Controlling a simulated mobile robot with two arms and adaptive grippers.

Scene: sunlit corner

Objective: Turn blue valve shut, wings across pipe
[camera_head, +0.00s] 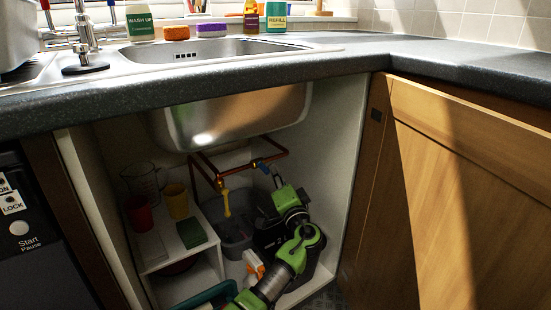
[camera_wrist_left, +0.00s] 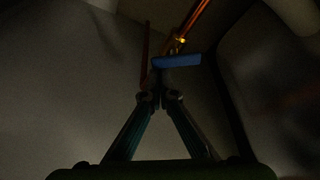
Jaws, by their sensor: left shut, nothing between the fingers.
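The blue valve (camera_head: 258,163) sits on copper pipework (camera_head: 205,172) under the sink, inside the open cupboard. In the left wrist view its blue handle (camera_wrist_left: 178,61) lies nearly level in the picture, and a copper pipe (camera_wrist_left: 197,17) slants up to the right behind it. The handle looks crosswise to that pipe, but the exact angle is hard to tell. My left gripper (camera_head: 271,173) is just below and to the right of the valve. Its fingertips (camera_wrist_left: 160,95) are shut and empty, close to the handle; contact cannot be told. My right gripper is out of view.
A white shelf (camera_head: 160,262) with a red cup (camera_head: 139,214), a yellow cup (camera_head: 176,201) and a green sponge (camera_head: 191,234) stands left in the cupboard. A grey bucket (camera_head: 236,242) stands below the pipes. The sink bowl (camera_head: 235,115) hangs above.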

